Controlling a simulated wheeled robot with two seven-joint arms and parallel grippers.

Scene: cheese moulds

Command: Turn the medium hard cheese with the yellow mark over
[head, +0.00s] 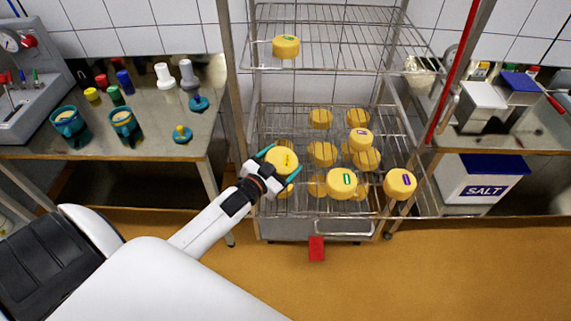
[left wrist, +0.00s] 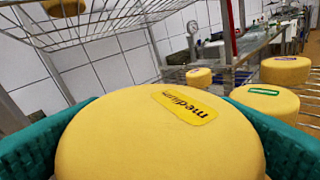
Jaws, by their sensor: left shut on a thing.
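The cheese with the yellow mark (head: 281,161) is a yellow wheel whose label, reading "medium", faces up. My left gripper (head: 278,165) is shut on it, with teal fingers on both sides. In the left wrist view the cheese (left wrist: 150,145) fills the lower middle between the teal fingers (left wrist: 155,140). It is at the left front of the rack's middle shelf; whether it touches the shelf or another cheese beneath it, I cannot tell. My right gripper is in neither view.
The wire rack (head: 300,212) holds several other cheeses, including a green-marked one (head: 341,183) and a purple-marked one (head: 400,183) at the front. Another cheese (head: 286,47) sits on the upper shelf. A rack post stands close left of my gripper. A side table (head: 150,140) is at left.

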